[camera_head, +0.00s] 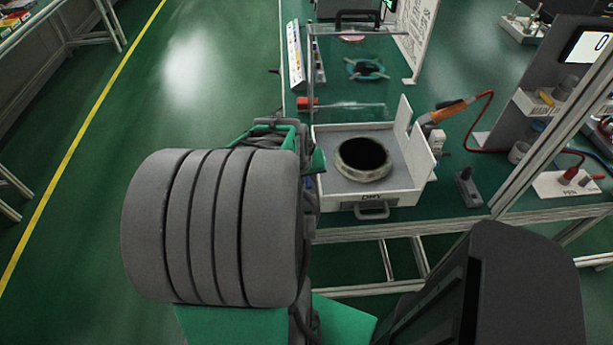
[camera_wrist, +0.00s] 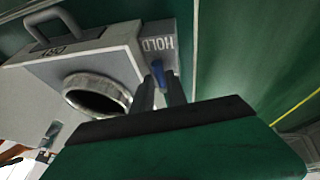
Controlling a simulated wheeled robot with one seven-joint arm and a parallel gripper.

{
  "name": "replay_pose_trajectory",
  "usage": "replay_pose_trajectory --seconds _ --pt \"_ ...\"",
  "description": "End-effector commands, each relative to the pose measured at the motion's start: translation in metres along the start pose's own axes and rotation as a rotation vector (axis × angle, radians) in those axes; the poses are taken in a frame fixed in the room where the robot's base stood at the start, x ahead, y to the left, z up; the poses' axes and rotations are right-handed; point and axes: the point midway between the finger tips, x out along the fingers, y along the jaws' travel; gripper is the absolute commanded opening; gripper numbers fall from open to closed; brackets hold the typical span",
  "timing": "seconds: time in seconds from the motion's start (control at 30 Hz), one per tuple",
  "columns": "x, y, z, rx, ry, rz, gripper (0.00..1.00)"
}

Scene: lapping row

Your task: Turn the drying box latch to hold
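The drying box (camera_head: 340,201) is an open white box on the bench in the head view, with a front handle and a raised right flap. A pale ring with a dark centre (camera_head: 362,160) lies inside it. In the wrist view the box (camera_wrist: 112,62) shows the word HOLD on one side wall. A blue latch (camera_wrist: 158,72) is just below that word. My gripper (camera_wrist: 160,84) has its two dark fingers apart, with the latch between or just behind their tips. I cannot tell whether they press on it. In the head view my arm hides the latch and the fingers.
Behind the box is a clear-walled stand (camera_head: 365,70) with a green part in it. An orange-handled tool (camera_head: 449,110) on a red cable lies to the right. A small dark block (camera_head: 468,187) stands on the bench right of the box. The floor at left is clear.

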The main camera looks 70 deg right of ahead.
Motion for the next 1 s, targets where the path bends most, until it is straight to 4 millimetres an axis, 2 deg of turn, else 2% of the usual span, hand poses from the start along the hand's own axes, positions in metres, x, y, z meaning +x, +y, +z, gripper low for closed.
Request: replay_pose_trajectory --seconds 0.2,0.63,0.77,1.0 --pt "0.001 0.000 0.001 0.001 -0.003 0.000 0.34" --pt "0.002 -0.002 0.002 0.037 -0.016 0.017 0.34" --pt "0.001 -0.009 0.001 0.152 -0.042 0.065 0.34" --pt "0.002 -0.024 -0.009 0.525 -0.122 0.223 0.34"
